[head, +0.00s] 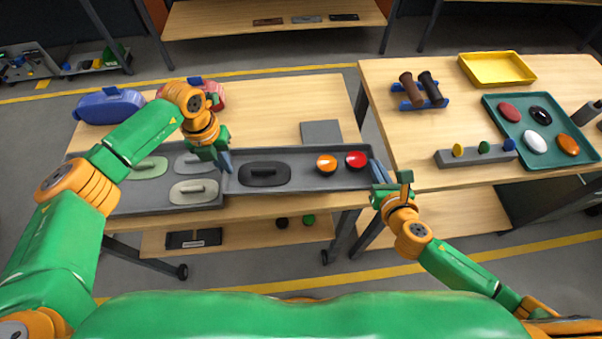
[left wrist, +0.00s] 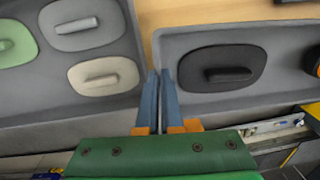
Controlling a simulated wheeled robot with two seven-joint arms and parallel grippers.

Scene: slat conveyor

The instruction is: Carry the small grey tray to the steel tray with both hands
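A small grey tray (head: 312,181) lies along the table's front edge, holding a black lid with a bar handle (head: 265,173), an orange bowl (head: 326,163) and a red bowl (head: 356,160). To its left is a larger grey tray (head: 133,200), apparently the steel tray, with green, grey and beige handled lids. My left gripper (head: 225,162) is at the small tray's left end. In the left wrist view its blue fingers (left wrist: 160,75) are close together, apparently around that end wall. My right gripper (head: 379,172) is at the right end wall; its finger gap is unclear.
A flat grey square (head: 321,132) lies behind the small tray. Blue (head: 109,106) and red cases stand at the back left. The right table carries a grey block with coloured knobs (head: 476,155), a teal tray (head: 545,152) and a yellow tray (head: 497,69).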

